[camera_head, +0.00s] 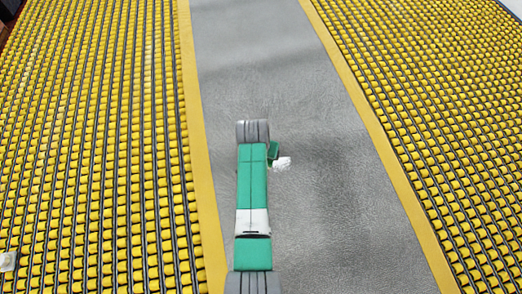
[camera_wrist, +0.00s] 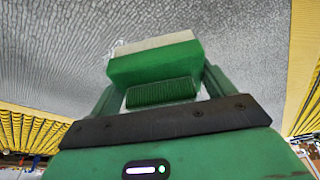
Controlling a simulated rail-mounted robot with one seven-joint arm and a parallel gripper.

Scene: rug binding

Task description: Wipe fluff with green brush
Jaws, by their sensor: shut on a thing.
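The green brush (camera_wrist: 153,66) shows large in the wrist view, with a pale strip along its far side. My gripper (camera_wrist: 160,88) is shut on it, with a finger at each side. In the head view a small part of the green brush (camera_head: 273,151) shows just right of my arm, over the grey floor strip. A clump of white fluff (camera_head: 283,163) lies right beside the brush there; I cannot tell whether they touch. A whitish bit shows at the brush's left edge in the wrist view, too blurred to name. My arm hides most of the gripper in the head view.
The grey strip (camera_head: 350,190) runs between yellow borders (camera_head: 202,180) and is clear ahead and to the right. Dense rows of yellow rolls (camera_head: 90,130) flank it on both sides. A small pale object (camera_head: 7,262) lies on the left rows.

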